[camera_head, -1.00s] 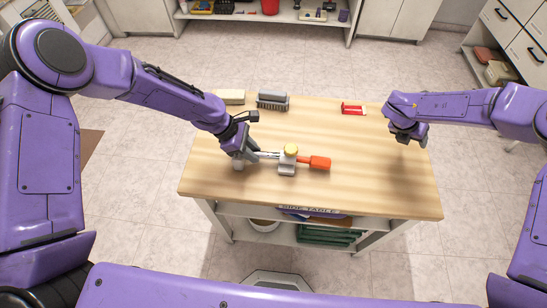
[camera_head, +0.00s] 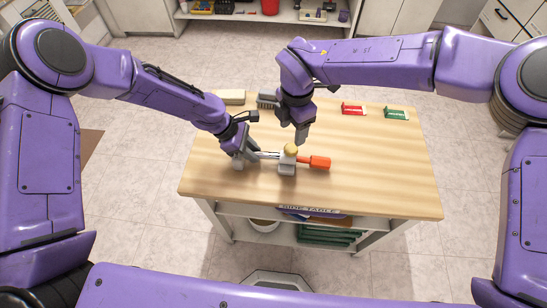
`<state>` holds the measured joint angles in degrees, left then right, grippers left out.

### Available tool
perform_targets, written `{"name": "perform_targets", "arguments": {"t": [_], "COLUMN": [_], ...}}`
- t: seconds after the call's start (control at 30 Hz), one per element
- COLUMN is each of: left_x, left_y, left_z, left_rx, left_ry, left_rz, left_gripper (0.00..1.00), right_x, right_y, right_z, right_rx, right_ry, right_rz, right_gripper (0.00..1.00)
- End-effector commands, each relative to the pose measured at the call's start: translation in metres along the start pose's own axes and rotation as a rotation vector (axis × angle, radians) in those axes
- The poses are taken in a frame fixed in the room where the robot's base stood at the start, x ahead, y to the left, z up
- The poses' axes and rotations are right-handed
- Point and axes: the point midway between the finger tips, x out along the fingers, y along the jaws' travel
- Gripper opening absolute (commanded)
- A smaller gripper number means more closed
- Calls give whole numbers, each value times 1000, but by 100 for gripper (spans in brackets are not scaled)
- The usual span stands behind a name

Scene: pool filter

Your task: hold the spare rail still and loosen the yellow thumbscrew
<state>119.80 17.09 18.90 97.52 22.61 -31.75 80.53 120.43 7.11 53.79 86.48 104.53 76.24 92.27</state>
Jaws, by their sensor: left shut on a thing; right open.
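The spare rail (camera_head: 267,155) is a short pale bar lying across the near middle of the wooden table. A grey block (camera_head: 286,169) sits on it, with the round yellow thumbscrew (camera_head: 290,149) on top and an orange-red end piece (camera_head: 320,162) to the right. My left gripper (camera_head: 249,158) is shut on the left part of the rail. My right gripper (camera_head: 301,137) is open and points down just above and behind the thumbscrew. Whether its fingers touch the thumbscrew cannot be told.
The table (camera_head: 390,180) is clear at right and in front. Along its back stand a cream block (camera_head: 231,97), a grey brush (camera_head: 266,101) partly behind my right gripper, a red item (camera_head: 353,109) and a green item (camera_head: 396,113).

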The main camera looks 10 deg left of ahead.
Motion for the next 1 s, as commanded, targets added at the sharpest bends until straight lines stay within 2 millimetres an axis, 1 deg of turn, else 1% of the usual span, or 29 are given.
{"name": "perform_targets", "arguments": {"t": [0.1,0.3,0.43,0.6,0.97,1.0], "left_x": [1,1,1,1,2,2], "left_y": [-1,-1,-1,-1,-2,-2], "left_z": [-1,-1,-1,-1,-1,-1], "left_rx": [-1,-1,-1,0,0,0], "left_ry": [2,1,1,1,1,1], "left_rz": [-3,-3,-3,-4,-4,-4], "left_gripper": [0,0,0,0,0,0], "right_x": [21,55,70,78,79,79], "right_y": [-1,-1,-1,0,0,0], "right_z": [0,1,1,1,1,1], "right_rx": [-2,-1,-2,-2,-2,-2], "right_ry": [-1,1,0,-2,-2,-2], "right_rz": [-4,-3,-2,0,0,0], "right_gripper": [60,60,60,60,60,51]}}
